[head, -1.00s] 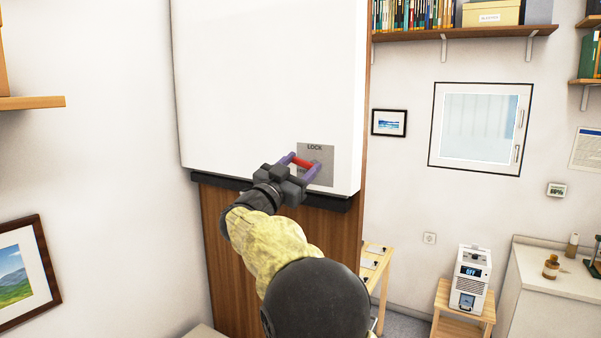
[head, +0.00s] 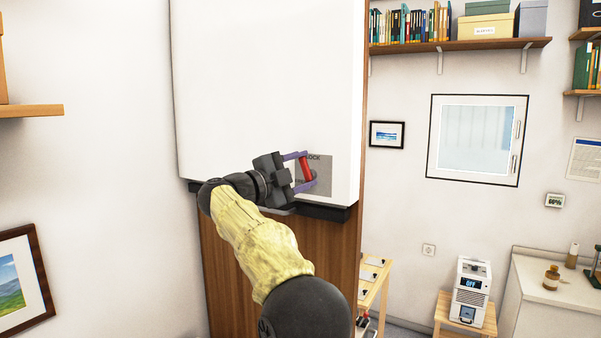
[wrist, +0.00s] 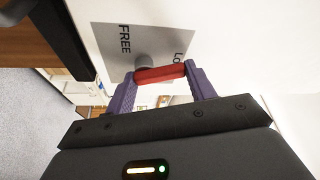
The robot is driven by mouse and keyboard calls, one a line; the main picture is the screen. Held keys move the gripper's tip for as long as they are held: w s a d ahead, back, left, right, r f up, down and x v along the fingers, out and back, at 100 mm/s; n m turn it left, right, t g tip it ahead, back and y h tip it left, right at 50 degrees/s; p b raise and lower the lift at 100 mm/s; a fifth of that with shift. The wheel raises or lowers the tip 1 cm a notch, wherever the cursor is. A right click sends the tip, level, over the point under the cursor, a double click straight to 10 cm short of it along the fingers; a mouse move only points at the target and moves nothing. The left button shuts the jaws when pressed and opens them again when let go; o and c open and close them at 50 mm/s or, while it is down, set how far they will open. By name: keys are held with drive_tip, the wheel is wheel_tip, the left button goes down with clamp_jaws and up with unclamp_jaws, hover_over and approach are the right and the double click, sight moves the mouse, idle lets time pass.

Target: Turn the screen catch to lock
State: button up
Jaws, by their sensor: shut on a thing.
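The screen catch is a red bar handle (head: 306,165) on a round grey pivot, on a grey plate (head: 326,163) at the lower right of the white screen. In the head view the bar stands near upright, its upper end leaning left, by the partly covered word LOCK. In the wrist view the red bar (wrist: 160,74) runs from the pivot toward the LOCK lettering; FREE is readable at left on the plate (wrist: 110,45). My gripper (head: 309,168) is shut on the bar, its purple fingers at the bar's two ends.
The white screen (head: 270,80) hangs before a wooden panel (head: 285,245), with a dark ledge (head: 325,212) just below the catch. A small wooden table (head: 374,275) stands right of the panel. A shelf (head: 460,44) and window (head: 476,138) are on the far wall.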

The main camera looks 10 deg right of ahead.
drive_tip(key=m, duration=0.1)
drive_tip(key=m+g, duration=0.1)
drive_tip(key=m+y, duration=0.1)
drive_tip(key=m, duration=0.1)
drive_tip(key=shift+s+d, duration=0.2)
drive_tip(key=shift+d, duration=0.05)
idle(0.3)
drive_tip(key=o, duration=1)
drive_tip(key=v, duration=0.5)
drive_tip(key=b+v, duration=0.1)
drive_tip(key=v, duration=0.5)
drive_tip(key=b+v, duration=0.1)
drive_tip(key=v, duration=0.5)
drive_tip(key=shift+s+a+r, duration=0.1)
drive_tip(key=shift+a+r, duration=0.1)
drive_tip(key=shift+r, duration=0.15)
